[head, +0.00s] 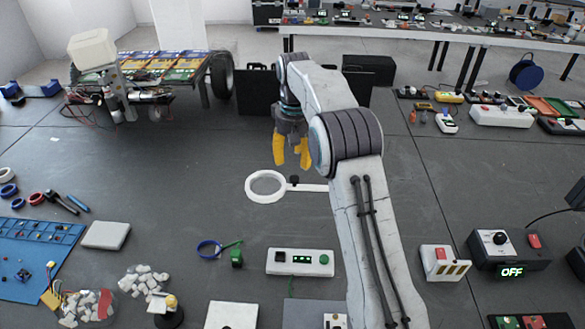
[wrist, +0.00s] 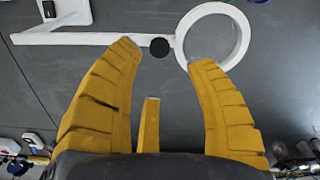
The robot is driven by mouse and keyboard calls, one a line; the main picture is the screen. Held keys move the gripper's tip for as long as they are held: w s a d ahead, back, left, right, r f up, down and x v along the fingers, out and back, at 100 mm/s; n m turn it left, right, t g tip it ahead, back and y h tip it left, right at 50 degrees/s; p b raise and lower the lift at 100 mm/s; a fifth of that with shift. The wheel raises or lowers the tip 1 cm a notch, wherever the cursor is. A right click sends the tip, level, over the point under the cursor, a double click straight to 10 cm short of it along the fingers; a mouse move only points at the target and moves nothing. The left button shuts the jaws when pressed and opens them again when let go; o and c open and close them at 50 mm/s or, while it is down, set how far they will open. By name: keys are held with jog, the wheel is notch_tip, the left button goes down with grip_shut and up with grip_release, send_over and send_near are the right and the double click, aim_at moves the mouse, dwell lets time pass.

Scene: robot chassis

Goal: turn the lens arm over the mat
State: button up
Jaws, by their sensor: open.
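The lens arm is a white ring (head: 250,189) on a thin white bar (head: 313,188) with a black knob (head: 293,180) beside the ring. My arm hides the bar's right end in the head view. My gripper (head: 292,152), with yellow fingers, is open and empty above and behind the knob. In the wrist view, the black knob (wrist: 159,48) lies between the open fingertips of my gripper (wrist: 165,54), and the ring (wrist: 183,35) is at the right fingertip; contact cannot be told. A dark grey mat (head: 300,312) lies at the bottom; a blue mat (head: 28,237) lies far left.
A white box with a green display (head: 300,262) and a blue ring with a green clamp (head: 210,248) stand in front of the lens arm. A wheeled chassis (head: 150,70) is at back left. Switch boxes (head: 445,264) stand at right. Floor around the ring is clear.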

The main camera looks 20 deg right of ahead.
aim_at(294, 177)
jog(key=shift+w+f, duration=0.1)
jog(key=shift+f, duration=3.6)
jog(key=shift+c, duration=0.2)
jog(key=shift+r, duration=0.1)
grip_shut()
